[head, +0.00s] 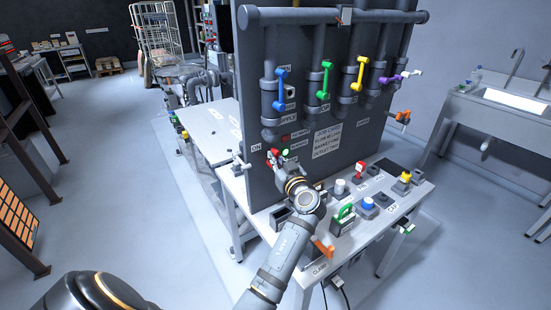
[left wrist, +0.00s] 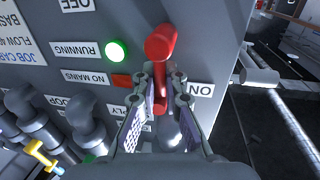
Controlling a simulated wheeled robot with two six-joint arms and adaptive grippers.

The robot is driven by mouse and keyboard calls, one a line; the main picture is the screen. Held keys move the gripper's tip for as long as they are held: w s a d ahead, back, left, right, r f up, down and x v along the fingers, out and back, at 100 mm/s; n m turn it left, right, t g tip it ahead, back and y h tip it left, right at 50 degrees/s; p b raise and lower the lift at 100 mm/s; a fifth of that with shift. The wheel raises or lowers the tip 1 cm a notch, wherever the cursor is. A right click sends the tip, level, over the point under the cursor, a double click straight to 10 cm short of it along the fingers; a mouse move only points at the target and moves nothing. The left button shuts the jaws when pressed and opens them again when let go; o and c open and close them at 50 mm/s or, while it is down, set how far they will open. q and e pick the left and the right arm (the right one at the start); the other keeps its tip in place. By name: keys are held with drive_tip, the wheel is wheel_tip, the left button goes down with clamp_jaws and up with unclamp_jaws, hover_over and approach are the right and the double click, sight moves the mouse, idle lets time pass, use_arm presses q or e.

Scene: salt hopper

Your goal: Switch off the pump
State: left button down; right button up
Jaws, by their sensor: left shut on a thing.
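The pump switch is a red lever (left wrist: 161,45) on the grey panel (left wrist: 225,35). In the left wrist view it lies between the fingers of my left gripper (left wrist: 160,85), which is shut on it. The ON label (left wrist: 200,90) is beside the lever, and the OFF label (left wrist: 75,5) is at the picture's top left. The round RUNNING lamp (left wrist: 117,51) glows green; the NO MAINS lamp (left wrist: 122,81) is dull red. In the head view my left gripper (head: 276,164) is at the panel's lower left, partly hiding the lever. My right gripper is not in view.
Blue (head: 281,90), green (head: 324,82) and yellow (head: 360,74) valve handles are on pipes above and to the right. A bench (head: 400,215) below the panel carries several coloured controls. Open floor lies left.

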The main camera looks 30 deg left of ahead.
use_arm(q)
drive_tip(key=shift+w, duration=0.1)
drive_tip(key=shift+m, duration=0.5)
drive_tip(key=w+f+m+g+p, duration=0.1)
drive_tip(key=m, duration=0.4)
drive_tip(key=w+d+f+m+g+p, duration=0.1)
drive_tip(key=m+p, duration=0.1)
drive_tip(key=m, duration=0.3)
drive_tip(key=w+f+m+g+p, duration=0.1)
drive_tip(key=m, duration=0.3)
drive_tip(key=shift+w+d+f+m+g, duration=0.15)
drive_tip(key=shift+d+f+m+g, duration=0.05)
drive_tip(key=shift+f+m+g, duration=0.2)
drive_tip(key=c, duration=1.4)
unclamp_jaws()
drive_tip(key=shift+c, duration=0.2)
